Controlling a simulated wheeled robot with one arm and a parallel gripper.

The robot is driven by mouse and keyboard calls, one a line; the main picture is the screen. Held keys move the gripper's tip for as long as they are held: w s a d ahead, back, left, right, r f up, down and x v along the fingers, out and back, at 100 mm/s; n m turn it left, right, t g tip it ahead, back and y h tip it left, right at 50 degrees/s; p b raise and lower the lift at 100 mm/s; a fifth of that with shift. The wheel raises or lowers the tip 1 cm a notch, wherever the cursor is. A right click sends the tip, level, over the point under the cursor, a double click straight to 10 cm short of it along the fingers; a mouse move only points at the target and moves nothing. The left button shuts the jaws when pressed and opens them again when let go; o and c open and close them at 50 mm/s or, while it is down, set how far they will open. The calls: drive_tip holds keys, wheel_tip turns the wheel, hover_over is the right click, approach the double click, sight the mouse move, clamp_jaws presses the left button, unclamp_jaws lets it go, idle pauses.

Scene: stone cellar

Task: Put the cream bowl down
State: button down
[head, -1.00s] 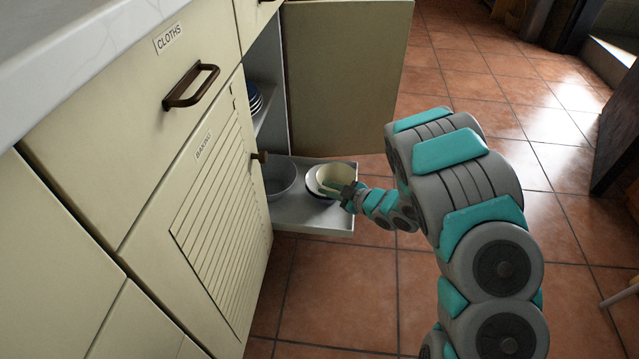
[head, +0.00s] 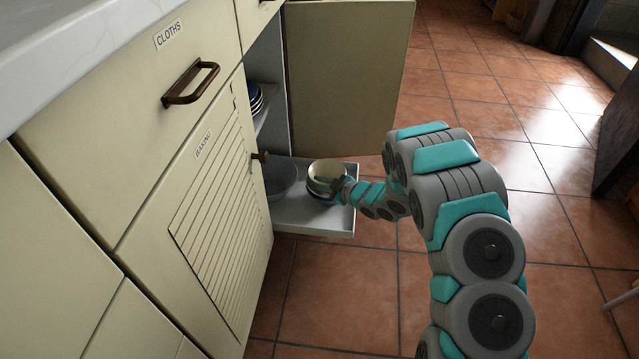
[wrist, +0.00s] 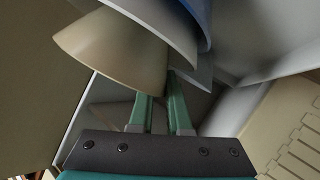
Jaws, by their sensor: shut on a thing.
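The cream bowl (head: 326,169) is over a small stack of white and dark-rimmed bowls (head: 322,189) on the pull-out shelf (head: 310,222). In the wrist view the cream bowl (wrist: 115,50) looks tilted, close beside a white and blue bowl (wrist: 200,12). My gripper (head: 340,186) is at the cream bowl's right side. In the wrist view its green fingers (wrist: 161,88) are shut on the cream bowl's edge. I cannot tell whether the cream bowl touches the stack.
A larger grey bowl (head: 278,178) stands on the shelf's left. Blue-rimmed dishes (head: 255,99) sit on an upper shelf. The open cabinet door (head: 345,80) rises behind, and the slatted BAKING door (head: 215,210) is in front left.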

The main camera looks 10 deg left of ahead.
drive_tip(key=shift+f, duration=0.1)
drive_tip(key=shift+f, duration=0.3)
drive_tip(key=shift+f, duration=0.15)
drive_tip(key=c, duration=0.9)
unclamp_jaws()
